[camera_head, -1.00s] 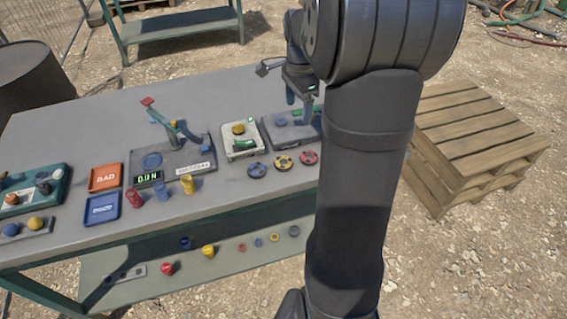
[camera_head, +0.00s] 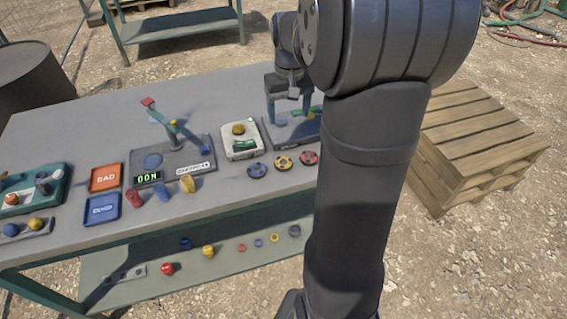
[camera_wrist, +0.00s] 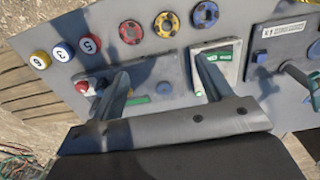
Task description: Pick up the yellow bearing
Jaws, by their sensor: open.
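The yellow bearing (camera_head: 283,163) is a flat yellow-and-dark disc lying on the grey table near its front edge. It lies between a blue bearing (camera_head: 257,171) and a red bearing (camera_head: 308,157). In the wrist view the yellow bearing (camera_wrist: 167,24) shows near the top, beyond the fingertips, with the red one to its left and the blue one to its right. My gripper (camera_head: 289,112) is open and empty, over the grey plate behind the bearings. In the wrist view my gripper (camera_wrist: 164,78) has its fingers spread wide, apart from the bearing.
A light box with a yellow button (camera_head: 239,129) stands left of my gripper. A grey plate (camera_head: 291,136) lies beneath it. Numbered discs (camera_wrist: 63,52) show left in the wrist view. A lever device (camera_head: 175,157) and coloured trays (camera_head: 102,208) stand further left. Small parts lie on the lower shelf.

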